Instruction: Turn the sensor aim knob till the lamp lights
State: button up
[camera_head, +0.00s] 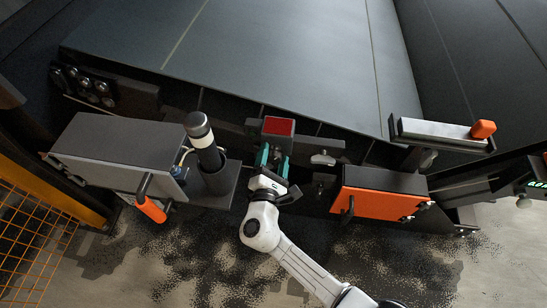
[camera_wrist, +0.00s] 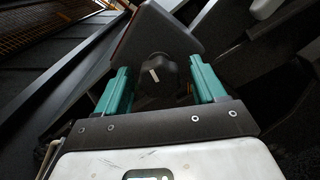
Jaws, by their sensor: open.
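The knob (camera_wrist: 158,74) is black and round with a short white mark, and it sits on a dark box (camera_wrist: 150,32) in the wrist view. My gripper (camera_wrist: 160,72) is open, with its teal fingers on either side of the knob. A gap shows at each side, though I cannot tell how deep the fingers reach. In the head view my gripper (camera_head: 271,154) is just below a small box with a red top (camera_head: 279,126); the knob is hidden there. A dark post with a white band (camera_head: 200,132) may be the lamp; no glow shows on it.
A grey box (camera_head: 115,150) with an orange-handled lever (camera_head: 150,208) stands at left. An orange-fronted box (camera_head: 375,203) is to the right of my gripper. A rail with an orange end (camera_head: 440,131) is further right. A wide dark belt (camera_head: 280,60) lies behind.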

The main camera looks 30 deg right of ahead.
jog(key=c, duration=1)
jog(key=shift+f+b, duration=0.1)
jog(key=shift+b, duration=0.25)
jog(key=shift+c, duration=0.2)
jog(key=shift+m+b, duration=0.35)
jog(key=shift+m, duration=0.05)
jog(key=o, duration=1)
jog(key=shift+o, duration=0.2)
jog(key=shift+a, duration=0.1)
jog(key=v, duration=1)
jog(key=shift+s+a+p, duration=0.2)
jog(key=shift+s+p, duration=0.15)
jog(key=shift+p, duration=0.05)
